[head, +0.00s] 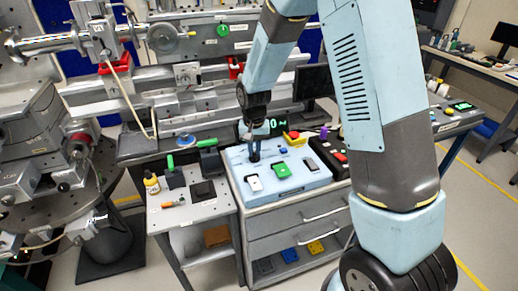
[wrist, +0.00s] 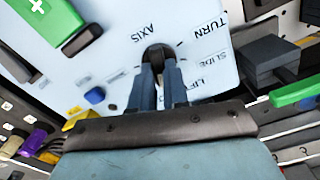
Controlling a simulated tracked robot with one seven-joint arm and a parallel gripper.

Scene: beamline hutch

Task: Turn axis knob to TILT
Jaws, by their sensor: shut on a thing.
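The axis knob (wrist: 158,56) is a dark round knob on the pale panel (wrist: 195,20) in the wrist view. Printed words around it, seen upside down or slanted, include AXIS, TURN, SLIDE and LIFT. I cannot make out a TILT label or the knob's pointer. My gripper (wrist: 159,80) is shut on the knob, one blue-grey finger on each side, hiding its near part.
A yellow box with a red button (head: 293,136) stands behind. A side table with a yellow bottle (head: 152,183) is left. A monitor (head: 313,82) stands behind the panel.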

